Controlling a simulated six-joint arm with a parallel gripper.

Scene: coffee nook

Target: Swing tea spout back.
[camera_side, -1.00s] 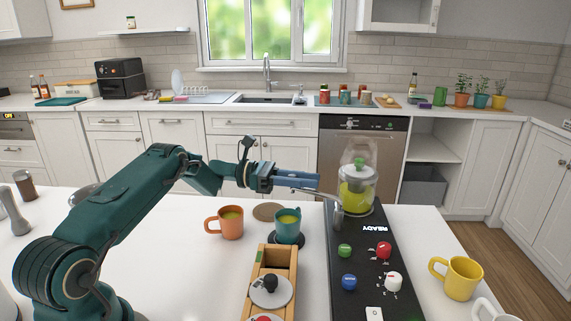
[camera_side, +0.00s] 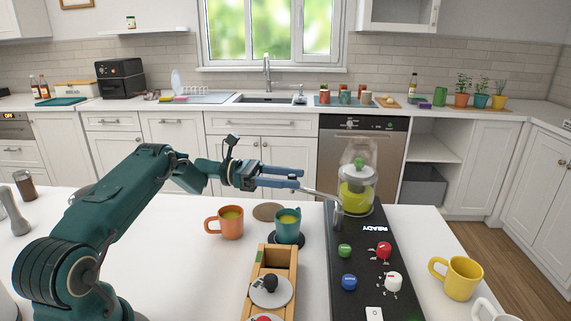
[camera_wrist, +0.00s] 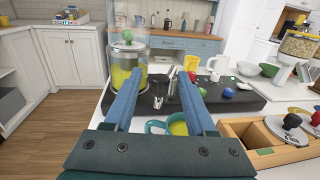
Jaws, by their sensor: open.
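The metal tea spout (camera_side: 320,194) sticks out from its post on the left edge of the black machine and points left, toward my gripper. In the wrist view the spout (camera_wrist: 172,76) shows between the two blue fingers. My gripper (camera_side: 301,178) is open and empty, its fingertips close to the spout's outer end. I cannot tell whether they touch it. A glass jar (camera_side: 357,194) of yellow-green tea with a green knob stands on the machine behind the post. A teal mug (camera_side: 287,228) with green tea stands on a dark round pad below the spout.
An orange mug (camera_side: 230,224) and a brown coaster (camera_side: 267,212) lie left of the teal mug. A wooden box (camera_side: 257,276) is in front. The machine (camera_side: 343,302) carries several coloured knobs. A yellow mug (camera_side: 462,279) is at right. The counter's left middle is clear.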

